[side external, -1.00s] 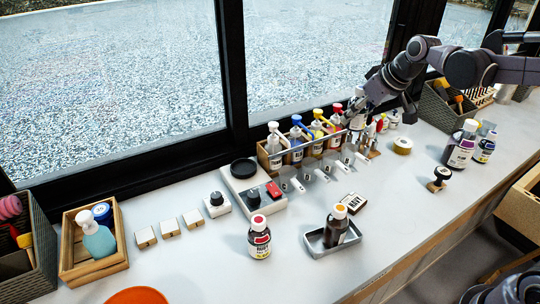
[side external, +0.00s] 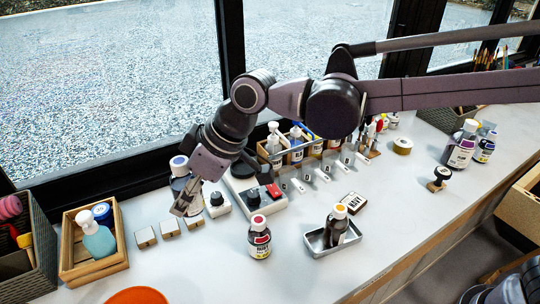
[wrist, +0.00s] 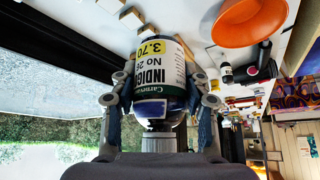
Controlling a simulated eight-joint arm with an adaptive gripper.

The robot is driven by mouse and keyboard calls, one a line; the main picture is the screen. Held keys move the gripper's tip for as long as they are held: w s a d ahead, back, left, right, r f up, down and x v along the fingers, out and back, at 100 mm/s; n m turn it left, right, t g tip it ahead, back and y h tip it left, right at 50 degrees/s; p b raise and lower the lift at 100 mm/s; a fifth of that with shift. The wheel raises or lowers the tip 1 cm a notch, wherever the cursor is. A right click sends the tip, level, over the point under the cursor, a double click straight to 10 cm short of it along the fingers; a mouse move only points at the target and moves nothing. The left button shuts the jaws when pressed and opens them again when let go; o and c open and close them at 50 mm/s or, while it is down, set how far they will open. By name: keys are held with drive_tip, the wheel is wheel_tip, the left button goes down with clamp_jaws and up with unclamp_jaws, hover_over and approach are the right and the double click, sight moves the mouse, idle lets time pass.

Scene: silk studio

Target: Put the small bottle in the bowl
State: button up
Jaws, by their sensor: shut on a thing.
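A small bottle with a blue cap (side external: 179,163) and a white label marked INDIGO (wrist: 152,68) is held in my gripper (side external: 186,203). In the wrist view the fingers (wrist: 161,98) close on both sides of it. In the side view the gripper hides part of the bottle, beside the row of small white blocks; I cannot tell its exact height above the counter. The orange bowl (side external: 137,296) is at the bottom edge of the side view, cut off, nearer the camera than my gripper. It also shows at the top of the wrist view (wrist: 246,24).
A wooden crate (side external: 93,269) with a spray bottle stands left. Small white blocks (side external: 168,229) lie between the gripper and the bowl. A red-capped bottle (side external: 259,238) and a metal tray (side external: 318,246) with a dark bottle stand right.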

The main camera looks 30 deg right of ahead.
drive_tip(key=s+a+n, duration=0.2)
drive_tip(key=s+a, duration=0.3)
drive_tip(key=a, duration=0.2)
drive_tip(key=shift+g+y, duration=0.3)
drive_tip(key=shift+g, duration=0.1)
drive_tip(key=s+a+f, duration=0.1)
drive_tip(key=a+f, duration=0.2)
drive_tip(key=f, duration=0.1)
drive_tip(key=s+a+f, duration=0.2)
drive_tip(key=a+f, duration=0.1)
drive_tip(key=f, duration=0.1)
drive_tip(key=s+a+f, duration=0.1)
drive_tip(key=a+f, duration=0.2)
drive_tip(key=f, duration=0.1)
drive_tip(key=shift+s+a+f, duration=0.25)
drive_tip(key=shift+s, duration=0.1)
drive_tip(key=shift+f, duration=2)
drive_tip(key=shift+f, duration=0.1)
drive_tip(key=o, duration=1.2)
